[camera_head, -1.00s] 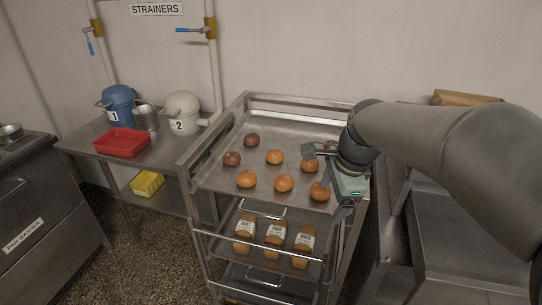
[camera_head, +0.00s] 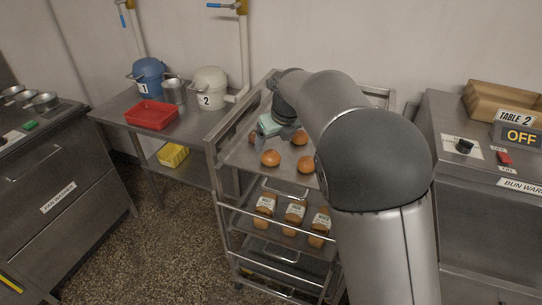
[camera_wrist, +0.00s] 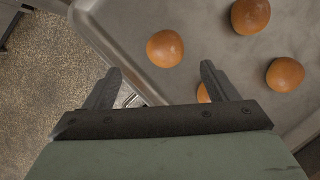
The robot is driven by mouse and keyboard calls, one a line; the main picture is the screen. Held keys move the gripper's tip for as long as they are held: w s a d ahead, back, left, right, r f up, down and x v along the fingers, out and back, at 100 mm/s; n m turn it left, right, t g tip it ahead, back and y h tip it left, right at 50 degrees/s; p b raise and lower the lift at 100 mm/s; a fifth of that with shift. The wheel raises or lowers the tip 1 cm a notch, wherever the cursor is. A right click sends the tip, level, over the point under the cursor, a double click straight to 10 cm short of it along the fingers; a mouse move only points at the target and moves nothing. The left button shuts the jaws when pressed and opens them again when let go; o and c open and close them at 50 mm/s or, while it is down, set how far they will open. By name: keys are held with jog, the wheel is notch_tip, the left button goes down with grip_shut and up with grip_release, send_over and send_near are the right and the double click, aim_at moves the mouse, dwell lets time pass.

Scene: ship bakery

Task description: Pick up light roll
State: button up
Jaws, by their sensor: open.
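Light orange-brown rolls lie on the top tray (camera_head: 236,155) of the steel rack. In the head view one light roll (camera_head: 270,158) is at the front left, with another (camera_head: 305,164) to its right and one (camera_head: 299,138) behind. A darker roll (camera_head: 253,137) shows partly behind my gripper (camera_head: 287,134). In the wrist view my gripper (camera_wrist: 160,82) is open and empty, its fingers apart over the tray's edge. A roll (camera_wrist: 165,48) lies ahead between the fingers' lines. Another roll (camera_wrist: 203,93) is mostly hidden by the right finger. My arm hides the tray's right part.
Labelled loaves (camera_head: 294,212) sit on the shelf below. A side table left of the rack holds a red tray (camera_head: 152,115), a blue pot (camera_head: 148,76) and a white pot (camera_head: 210,88). A bun warmer (camera_head: 480,190) stands at right with a wooden box (camera_head: 500,98) on top.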

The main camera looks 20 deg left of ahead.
aim_at(272, 155)
jog(key=x, duration=0.3)
jog(key=shift+d+p+x, duration=0.2)
jog(key=shift+p+x, duration=0.2)
jog(key=shift+x, duration=0.95)
jog(key=shift+d+p+x, duration=0.25)
jog(key=shift+p+x, duration=0.15)
jog(key=shift+x, duration=0.95)
jog(key=shift+w+f, duration=0.1)
jog(key=c, duration=1.1)
